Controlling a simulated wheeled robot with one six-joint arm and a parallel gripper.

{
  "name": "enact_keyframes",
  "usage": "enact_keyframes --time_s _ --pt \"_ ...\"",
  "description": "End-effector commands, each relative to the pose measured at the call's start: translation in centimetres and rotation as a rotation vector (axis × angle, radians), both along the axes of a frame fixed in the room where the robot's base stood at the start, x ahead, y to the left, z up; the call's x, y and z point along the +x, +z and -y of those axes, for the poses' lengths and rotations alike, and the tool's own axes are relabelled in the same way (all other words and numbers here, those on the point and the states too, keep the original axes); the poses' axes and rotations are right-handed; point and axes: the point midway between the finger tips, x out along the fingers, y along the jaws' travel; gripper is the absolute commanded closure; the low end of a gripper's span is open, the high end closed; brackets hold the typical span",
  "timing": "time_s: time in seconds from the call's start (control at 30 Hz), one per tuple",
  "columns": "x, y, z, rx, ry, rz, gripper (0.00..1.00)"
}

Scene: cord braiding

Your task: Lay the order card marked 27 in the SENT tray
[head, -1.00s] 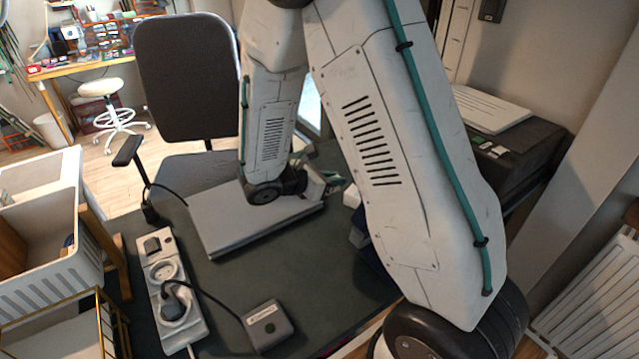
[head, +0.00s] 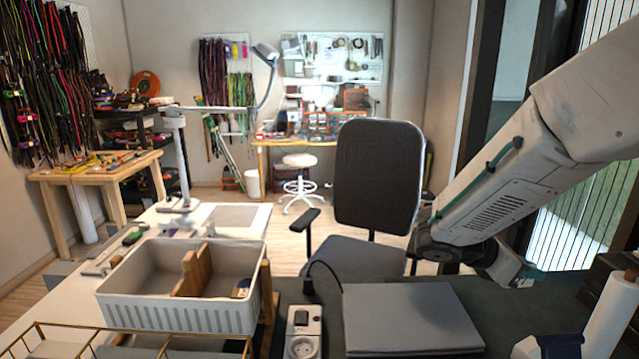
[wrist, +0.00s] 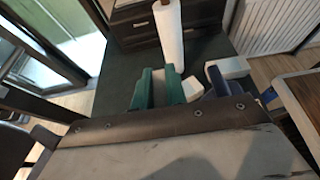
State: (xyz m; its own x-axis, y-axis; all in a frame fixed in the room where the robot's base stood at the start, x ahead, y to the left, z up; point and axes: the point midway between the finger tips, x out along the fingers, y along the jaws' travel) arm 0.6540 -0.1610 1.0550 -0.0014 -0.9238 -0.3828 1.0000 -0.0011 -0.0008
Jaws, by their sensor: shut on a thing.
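My gripper (head: 522,270) is at the right in the head view, past the right end of a flat grey case (head: 410,318) and above the dark desk level. In the wrist view its teal fingers (wrist: 158,88) are close together. A thin pale piece between them looks like a card seen nearly edge-on; no number is legible. I cannot make out the SENT tray or its label in either view.
A gold wire rack (head: 85,338) and a grey-white crate (head: 180,318) stand at left. A power strip (head: 303,330) lies beside the case. A white paper roll (head: 608,315) stands at right, also in the wrist view (wrist: 168,38). A black chair (head: 378,180) stands behind the desk.

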Motion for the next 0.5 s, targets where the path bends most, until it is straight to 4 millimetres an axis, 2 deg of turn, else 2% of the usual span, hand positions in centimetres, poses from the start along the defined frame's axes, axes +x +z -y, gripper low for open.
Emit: enact_keyframes --time_s 0.03,0.07,0.27,0.37,0.5 --pt "0.0 0.9 0.0 0.001 0.000 0.006 1.00" --pt "0.6 0.4 -0.1 0.000 0.011 -0.001 1.00" --pt "4.9 0.9 -0.3 0.000 0.209 0.002 1.00" --pt "7.6 0.9 -1.0 0.000 0.344 0.000 1.00" --pt "11.3 0.2 -2.9 -0.001 0.566 -0.003 1.00"
